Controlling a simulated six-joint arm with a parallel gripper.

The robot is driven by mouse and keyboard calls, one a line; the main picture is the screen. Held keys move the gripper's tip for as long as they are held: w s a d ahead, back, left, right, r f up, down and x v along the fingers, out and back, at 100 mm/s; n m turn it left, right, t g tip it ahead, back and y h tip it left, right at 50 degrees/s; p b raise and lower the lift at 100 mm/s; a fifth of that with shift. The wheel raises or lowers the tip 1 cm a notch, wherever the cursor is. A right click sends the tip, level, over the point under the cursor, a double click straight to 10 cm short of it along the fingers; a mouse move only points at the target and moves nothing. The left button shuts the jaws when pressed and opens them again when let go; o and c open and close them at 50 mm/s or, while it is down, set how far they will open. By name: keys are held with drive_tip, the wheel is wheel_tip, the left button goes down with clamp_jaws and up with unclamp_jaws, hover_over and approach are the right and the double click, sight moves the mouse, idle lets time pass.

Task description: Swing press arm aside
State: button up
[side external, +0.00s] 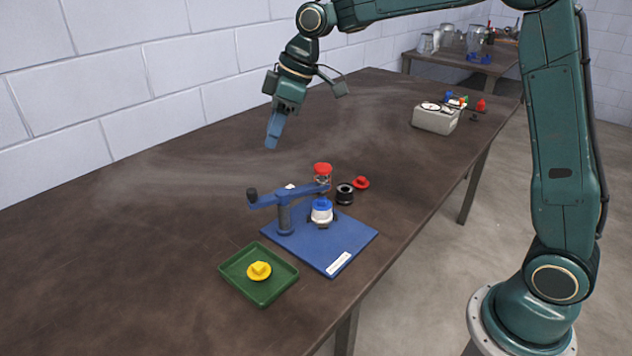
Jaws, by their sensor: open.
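The press arm (293,195) is a blue bar on a post that stands on a blue base plate (307,250). A dark knob (252,195) is at its left end. Its right end lies over a white and blue part (321,212), with a red-topped piece (322,171) upright at that end. Whether the arm touches the part below, I cannot tell. My gripper (272,143) is above and behind the press, pointing down, apart from everything. Its blue fingers overlap in this view, so the gap between them is hidden. Nothing shows held in them.
A green tray (230,277) holding a yellow piece (259,270) is in front of the plate. A black ring-shaped part (344,194) and a red piece (361,183) lie behind right. A grey box (436,118) stands farther back. The table's left side is clear.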

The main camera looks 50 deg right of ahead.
sight(252, 189)
drive_tip(key=shift+x, duration=6.85)
drive_tip(key=shift+c, duration=0.4)
clamp_jaws()
